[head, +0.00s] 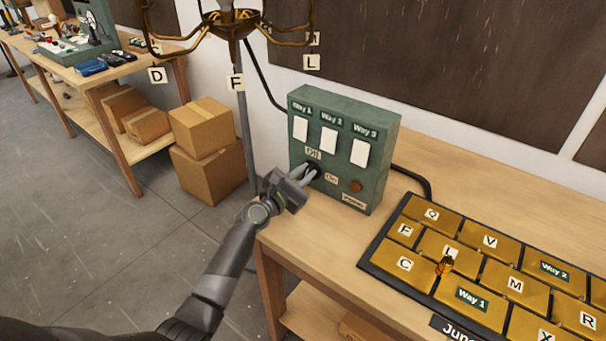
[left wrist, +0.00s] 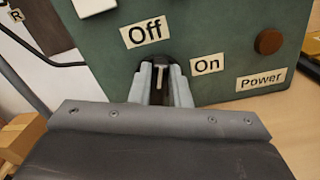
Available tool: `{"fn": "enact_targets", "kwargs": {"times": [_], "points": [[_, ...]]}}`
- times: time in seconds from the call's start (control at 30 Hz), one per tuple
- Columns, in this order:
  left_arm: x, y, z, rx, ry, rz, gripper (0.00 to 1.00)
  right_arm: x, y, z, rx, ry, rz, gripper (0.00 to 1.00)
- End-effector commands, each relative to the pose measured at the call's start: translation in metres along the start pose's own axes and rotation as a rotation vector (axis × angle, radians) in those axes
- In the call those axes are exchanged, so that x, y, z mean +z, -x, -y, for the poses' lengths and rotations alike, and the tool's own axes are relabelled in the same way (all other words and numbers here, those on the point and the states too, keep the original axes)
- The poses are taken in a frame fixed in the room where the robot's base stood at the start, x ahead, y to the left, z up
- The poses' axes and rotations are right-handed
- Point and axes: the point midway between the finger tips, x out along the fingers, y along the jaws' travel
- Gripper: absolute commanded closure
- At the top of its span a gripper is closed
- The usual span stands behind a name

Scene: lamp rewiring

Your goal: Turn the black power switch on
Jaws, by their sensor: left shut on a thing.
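The green control box (head: 335,187) stands on the wooden bench, with three white Way switches in a row on its face. The black power switch (left wrist: 158,70) sits below them, between the Off label (left wrist: 145,34) and the On label (left wrist: 207,65). My left gripper (head: 309,173) reaches it from the front left and is shut on its lever, one finger on each side. In the left wrist view the lever points up, nearer the Off label. The fingers hide part of it. The round brown Power light (head: 356,186) looks dark. My right gripper is out of view.
A black-framed board (head: 376,254) with brass lettered tiles lies on the bench (head: 470,180) right of the box. A brass chandelier (head: 230,25) hangs just above and left of the box. Cardboard boxes (head: 205,128) and a second bench stand farther left.

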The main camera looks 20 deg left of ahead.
Motion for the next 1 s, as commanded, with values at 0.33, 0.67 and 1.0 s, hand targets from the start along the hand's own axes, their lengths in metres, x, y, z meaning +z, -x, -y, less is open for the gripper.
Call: {"fn": "enact_targets", "kwargs": {"times": [0.33,0.67,1.0], "points": [[-0.003,0.0,0.007,0.0,-0.332,0.0,1.0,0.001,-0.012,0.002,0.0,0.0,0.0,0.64],[-0.006,0.0,0.012,0.0,-0.646,0.0,1.0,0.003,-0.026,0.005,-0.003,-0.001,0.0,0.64],[-0.011,0.0,0.017,-0.001,-0.951,0.0,1.0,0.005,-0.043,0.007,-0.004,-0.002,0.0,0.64]]}}
